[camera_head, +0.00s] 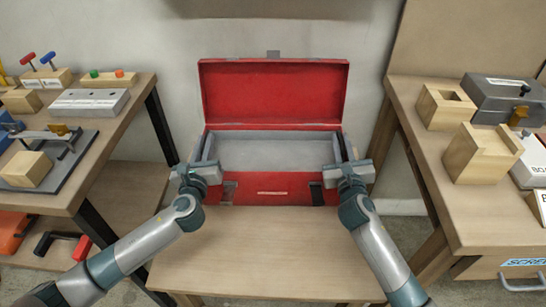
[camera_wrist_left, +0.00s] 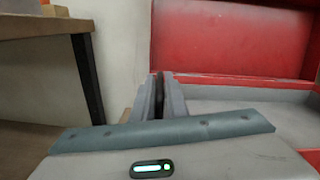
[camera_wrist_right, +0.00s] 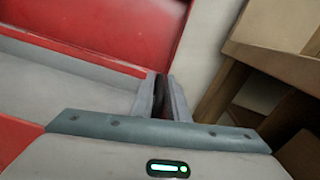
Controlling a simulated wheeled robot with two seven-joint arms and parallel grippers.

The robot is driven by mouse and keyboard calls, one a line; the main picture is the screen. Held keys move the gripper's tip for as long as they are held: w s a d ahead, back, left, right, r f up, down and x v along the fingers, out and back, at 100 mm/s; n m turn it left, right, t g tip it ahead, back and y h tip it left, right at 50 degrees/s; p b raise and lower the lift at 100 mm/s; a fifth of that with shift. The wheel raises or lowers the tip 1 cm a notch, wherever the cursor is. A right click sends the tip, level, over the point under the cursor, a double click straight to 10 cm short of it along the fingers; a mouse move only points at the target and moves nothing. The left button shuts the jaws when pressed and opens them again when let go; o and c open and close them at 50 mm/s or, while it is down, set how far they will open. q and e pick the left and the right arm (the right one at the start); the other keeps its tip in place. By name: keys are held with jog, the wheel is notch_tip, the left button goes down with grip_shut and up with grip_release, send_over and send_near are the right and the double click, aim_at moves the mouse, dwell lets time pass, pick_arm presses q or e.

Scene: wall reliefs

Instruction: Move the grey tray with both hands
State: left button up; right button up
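The grey tray (camera_head: 265,153) is long and shallow. It sits at the top of an open red toolbox (camera_head: 270,188), roughly level with its rim. It also shows in the left wrist view (camera_wrist_left: 230,105) and the right wrist view (camera_wrist_right: 80,92). My left gripper (camera_head: 204,147) is at the tray's left end, fingers pointing away from me. My right gripper (camera_head: 344,148) is at its right end in the same way. Each pair of fingers has a narrow dark gap between them. I cannot tell whether they grip the tray's end walls; the contact is hidden.
The red lid (camera_head: 272,92) stands open behind the tray. The wooden table (camera_head: 265,250) is clear in front of the toolbox. Side tables with parts stand left (camera_head: 105,125) and right (camera_head: 440,150), close to my arms. A wall is behind.

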pick_arm(q)
grip_shut()
pick_arm(e)
grip_shut()
pick_arm(q)
jog(key=shift+r, duration=0.15)
pick_arm(e)
jog(key=shift+r, duration=0.15)
